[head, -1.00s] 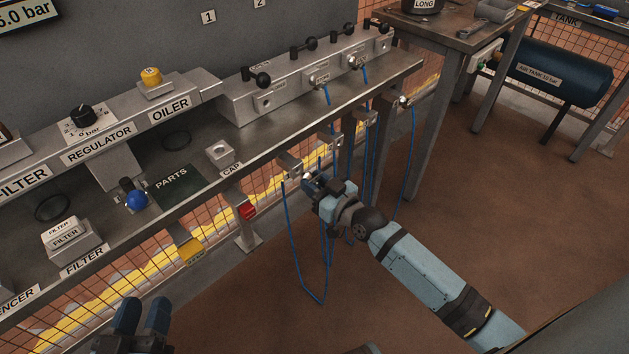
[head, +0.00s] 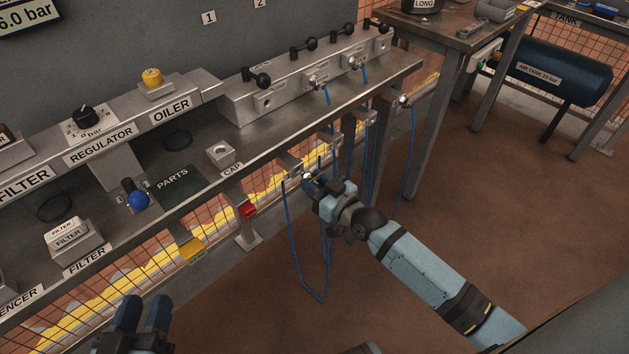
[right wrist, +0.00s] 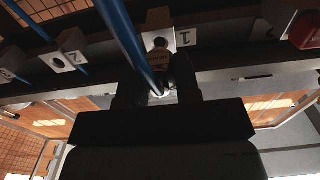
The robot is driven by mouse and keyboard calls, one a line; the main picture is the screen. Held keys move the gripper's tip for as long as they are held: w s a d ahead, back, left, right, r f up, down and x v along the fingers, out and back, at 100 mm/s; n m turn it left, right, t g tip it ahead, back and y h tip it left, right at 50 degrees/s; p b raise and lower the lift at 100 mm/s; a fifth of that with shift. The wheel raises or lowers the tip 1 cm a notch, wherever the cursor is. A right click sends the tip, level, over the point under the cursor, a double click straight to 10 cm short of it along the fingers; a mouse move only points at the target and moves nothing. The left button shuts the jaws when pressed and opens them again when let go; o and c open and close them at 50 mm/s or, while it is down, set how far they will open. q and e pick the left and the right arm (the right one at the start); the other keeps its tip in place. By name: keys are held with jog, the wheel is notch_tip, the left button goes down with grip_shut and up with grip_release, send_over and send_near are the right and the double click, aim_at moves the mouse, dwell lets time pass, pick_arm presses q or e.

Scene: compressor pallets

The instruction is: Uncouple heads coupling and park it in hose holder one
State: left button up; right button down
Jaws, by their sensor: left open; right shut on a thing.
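My right gripper (head: 311,181) is shut on a coupling at the front edge of the bench, by hose holder one. In the right wrist view the coupling (right wrist: 160,84) sits between the dark fingers, with a blue hose (right wrist: 124,38) running to it. Hose holder one (right wrist: 186,38), marked 1, is right at the fingertips; whether the coupling is seated in it I cannot tell. A blue hose loop (head: 291,245) hangs below. On the manifold (head: 300,85), the left outlet (head: 265,102) has no hose. My left gripper (head: 141,318) is open and empty at the bottom left.
Holder two (right wrist: 72,58) is beside holder one in the right wrist view. Further blue hoses (head: 410,150) hang along the bench edge. The brown floor (head: 480,215) right of my arm is clear.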

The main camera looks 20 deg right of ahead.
pick_arm(q)
jog(key=shift+r+p, duration=0.35)
dwell(0.3)
jog(key=shift+f, duration=0.1)
pick_arm(e)
jog(key=shift+x, duration=1.35)
jog(key=c, duration=0.8)
grip_release()
jog(key=shift+o, duration=0.2)
pick_arm(q)
jog(key=s+a+f+g+y+p, duration=0.2)
jog(key=a+f+g+y, duration=0.1)
jog(key=f, duration=0.6)
jog(key=shift+s+a+f+g+p, duration=0.25)
jog(key=shift+a+g+p, duration=0.1)
jog(key=shift+g, duration=0.15)
pick_arm(e)
jog(key=v, duration=1.4)
